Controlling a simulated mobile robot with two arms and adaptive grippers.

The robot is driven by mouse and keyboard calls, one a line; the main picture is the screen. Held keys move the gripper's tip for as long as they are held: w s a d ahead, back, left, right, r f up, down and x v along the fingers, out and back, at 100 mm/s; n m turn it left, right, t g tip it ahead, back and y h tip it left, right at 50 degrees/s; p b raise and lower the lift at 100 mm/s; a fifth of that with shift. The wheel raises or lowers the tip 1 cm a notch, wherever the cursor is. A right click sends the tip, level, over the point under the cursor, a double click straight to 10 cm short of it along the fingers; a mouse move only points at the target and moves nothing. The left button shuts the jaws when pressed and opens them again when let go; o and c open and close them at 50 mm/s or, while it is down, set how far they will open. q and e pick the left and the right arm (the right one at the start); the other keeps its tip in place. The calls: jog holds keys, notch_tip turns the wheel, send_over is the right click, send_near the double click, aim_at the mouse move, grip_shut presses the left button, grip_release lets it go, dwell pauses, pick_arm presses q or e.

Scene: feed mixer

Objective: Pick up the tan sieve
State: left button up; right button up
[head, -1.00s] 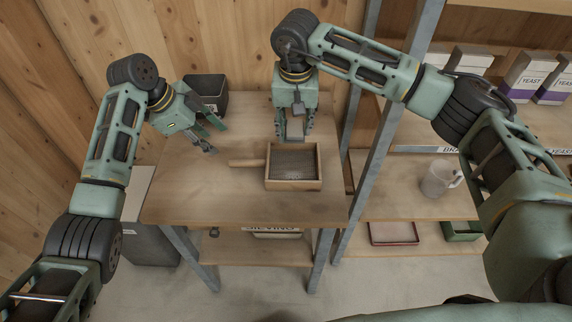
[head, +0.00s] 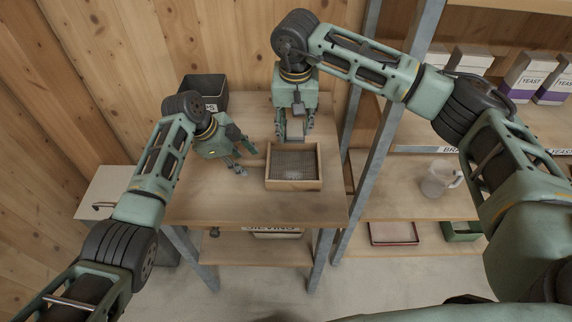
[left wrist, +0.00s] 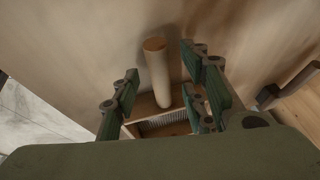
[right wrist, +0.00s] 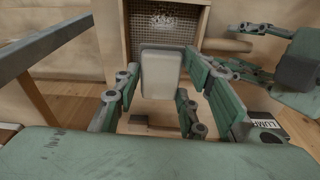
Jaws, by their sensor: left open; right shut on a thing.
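The tan sieve (head: 294,184) is a square wooden frame with grey mesh, lying on the table. In the left wrist view its round handle (left wrist: 157,72) shows between the spread fingers of my left gripper (left wrist: 160,95), with the frame beyond. In the head view my left gripper (head: 246,161) is open just left of the frame and hides the handle. My right gripper (head: 294,134) is shut on a pale block (right wrist: 161,73) at the sieve's back edge. The sieve's mesh (right wrist: 163,20) also shows in the right wrist view. I cannot tell whether the block touches the frame.
The wooden table (head: 205,208) is clear in front of the sieve. A dark bin (head: 203,86) with a partly hidden label stands behind my left gripper. A grey post (head: 388,125) and shelves with a clear jug (head: 437,180) and yeast boxes (head: 525,76) stand to the right.

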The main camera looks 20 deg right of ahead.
pick_arm(q)
jog(key=shift+d+f, duration=0.2)
jog(key=shift+f, duration=0.2)
grip_shut()
jog(key=shift+r, duration=0.1)
